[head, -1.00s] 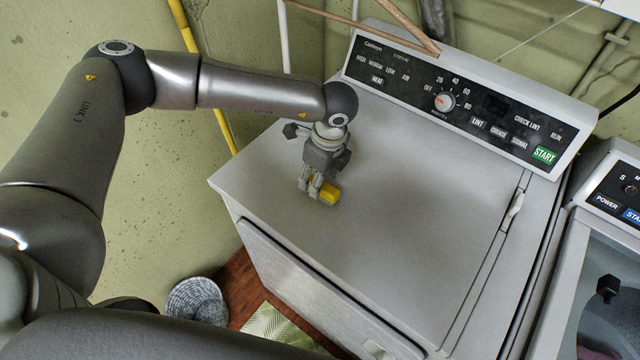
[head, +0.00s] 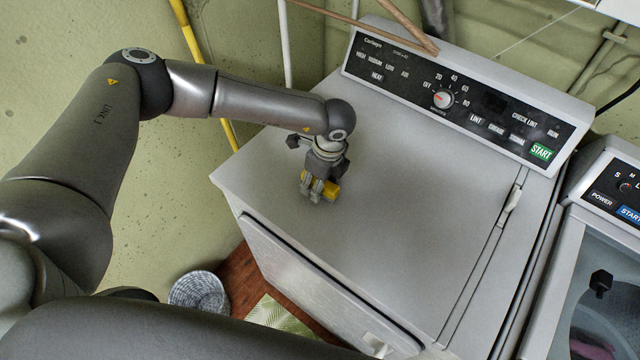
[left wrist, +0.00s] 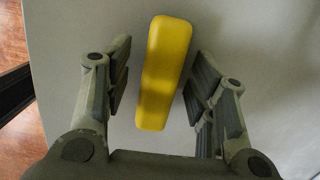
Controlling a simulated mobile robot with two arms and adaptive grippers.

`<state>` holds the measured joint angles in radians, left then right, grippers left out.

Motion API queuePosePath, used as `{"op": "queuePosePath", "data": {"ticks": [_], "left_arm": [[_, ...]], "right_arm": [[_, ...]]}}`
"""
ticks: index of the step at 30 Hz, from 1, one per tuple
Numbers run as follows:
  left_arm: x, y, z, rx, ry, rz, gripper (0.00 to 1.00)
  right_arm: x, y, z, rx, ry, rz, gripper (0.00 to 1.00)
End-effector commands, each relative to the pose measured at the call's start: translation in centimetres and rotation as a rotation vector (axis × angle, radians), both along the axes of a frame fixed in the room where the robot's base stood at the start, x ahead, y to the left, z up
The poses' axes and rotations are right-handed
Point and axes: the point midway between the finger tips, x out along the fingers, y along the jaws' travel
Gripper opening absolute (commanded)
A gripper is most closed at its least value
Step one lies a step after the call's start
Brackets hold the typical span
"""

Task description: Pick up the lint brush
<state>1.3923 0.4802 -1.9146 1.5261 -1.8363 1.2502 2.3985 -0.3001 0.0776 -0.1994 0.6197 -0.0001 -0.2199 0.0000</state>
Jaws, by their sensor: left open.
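The lint brush, which I take to be the yellow block-like thing (head: 332,190), lies on the grey top of the dryer (head: 400,220). In the left wrist view the yellow brush (left wrist: 163,72) stands lengthwise between the two fingers, with a gap on each side. My left gripper (head: 317,196) is over it, pointing down, its fingers partly hiding it in the head view. In the left wrist view the left gripper (left wrist: 160,95) is open around the brush and not clamped on it.
The dryer's control panel (head: 455,95) rises along the back. A washer (head: 600,290) with a glass lid stands at the right. A woven basket (head: 199,292) is on the floor at lower left. The dryer top around the brush is clear.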

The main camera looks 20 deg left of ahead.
Motion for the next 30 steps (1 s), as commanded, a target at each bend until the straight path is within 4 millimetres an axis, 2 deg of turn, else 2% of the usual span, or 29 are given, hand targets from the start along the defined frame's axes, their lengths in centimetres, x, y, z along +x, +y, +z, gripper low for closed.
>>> {"op": "queuePosePath", "data": {"ticks": [14, 25, 26, 30], "left_arm": [[-0.02, 0.03, -0.24, 0.001, 0.001, 0.000, 0.52], [-0.01, 0.03, -0.24, 0.001, 0.001, 0.000, 0.06], [-0.01, 0.03, -0.24, 0.001, 0.001, 0.000, 0.03], [0.00, 0.04, -0.23, 0.001, 0.000, 0.000, 0.03]], "right_arm": [[0.07, -0.29, -0.33, -0.003, -0.001, 0.002, 0.00], [0.08, -0.32, -0.33, -0.004, -0.001, 0.002, 0.00], [0.08, -0.31, -0.33, -0.004, -0.001, 0.002, 0.00], [0.07, -0.30, -0.33, -0.004, -0.001, 0.002, 0.00]]}}
